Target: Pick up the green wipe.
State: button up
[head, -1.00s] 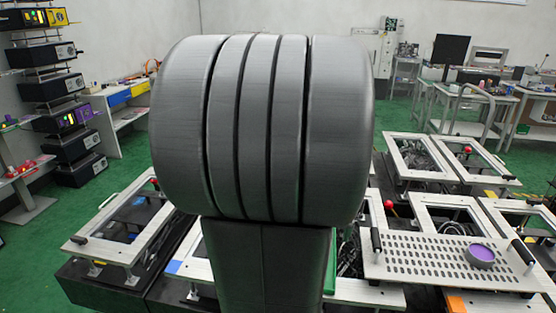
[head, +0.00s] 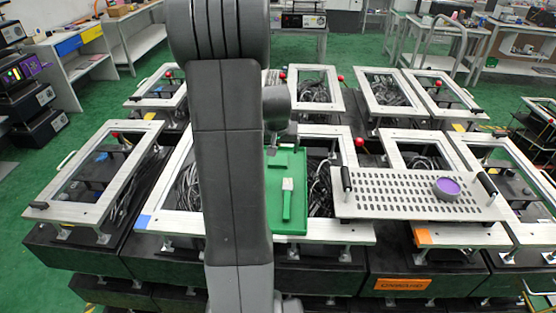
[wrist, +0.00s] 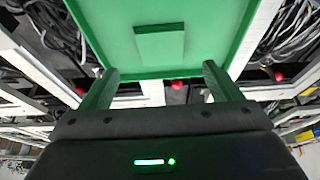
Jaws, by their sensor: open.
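A green tray (head: 290,228) sits among the fixture frames in the middle of the head view. The green wipe (wrist: 160,44) is a flat rectangle lying in the tray, near its edge in the wrist view. In the head view my gripper (head: 279,138) hangs over the far end of the tray, partly hidden by my arm.
A tool with a pale head and green handle (head: 287,197) lies in the tray. To the right, a perforated plate (head: 390,205) with black handles carries a purple-topped round container (head: 447,187). Open metal frames (head: 95,180) with cables and red knobs surround the tray.

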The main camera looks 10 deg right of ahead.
aim_at(278, 159)
jog(key=shift+p+x, duration=0.75)
jog(key=shift+x, duration=1.9)
jog(key=shift+s+f, duration=0.1)
jog(key=shift+s, duration=0.05)
jog(key=c, duration=1.1)
